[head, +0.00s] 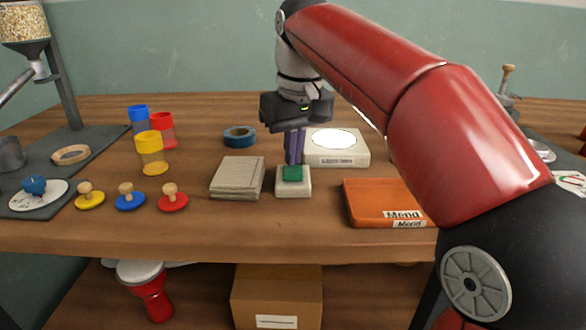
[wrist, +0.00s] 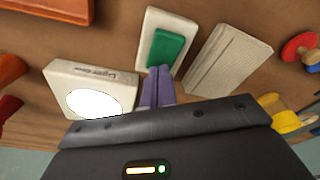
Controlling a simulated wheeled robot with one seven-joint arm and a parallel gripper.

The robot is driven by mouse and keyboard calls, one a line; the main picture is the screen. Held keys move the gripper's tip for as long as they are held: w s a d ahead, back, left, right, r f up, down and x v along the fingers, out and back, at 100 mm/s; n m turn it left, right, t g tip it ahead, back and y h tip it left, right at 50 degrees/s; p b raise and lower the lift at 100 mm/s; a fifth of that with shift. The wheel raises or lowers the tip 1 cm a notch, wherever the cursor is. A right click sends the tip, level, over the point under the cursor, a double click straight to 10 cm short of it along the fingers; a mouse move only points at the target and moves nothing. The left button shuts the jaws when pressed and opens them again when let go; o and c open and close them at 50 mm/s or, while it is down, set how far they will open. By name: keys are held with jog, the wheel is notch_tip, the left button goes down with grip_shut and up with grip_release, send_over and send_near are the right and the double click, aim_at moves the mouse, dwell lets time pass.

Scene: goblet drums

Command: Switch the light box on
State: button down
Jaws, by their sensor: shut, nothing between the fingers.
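The light box (head: 349,158) is a cream-white box with a labelled front and a round, bright white disc on top. It stands behind and to the right of my gripper in the head view, and at left in the wrist view (wrist: 62,78). A green rocker switch (head: 292,174) on a pale base sits in front of it, also seen in the wrist view (wrist: 166,49). My gripper (head: 294,161) points down with its purple fingers together and empty. Its fingertips (wrist: 160,70) are at the rocker's far edge; I cannot tell whether they touch it.
A stack of grey-beige sheets (head: 237,178) lies left of the switch, and an orange box (head: 383,204) lies to its right. A blue tape roll (head: 240,137), coloured jars (head: 152,153) and knobbed discs (head: 130,200) stand further left. Bare wood shows between them.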

jog(key=shift+r+p, duration=2.35)
jog(key=shift+r, duration=0.05)
notch_tip(320, 180, up, 2)
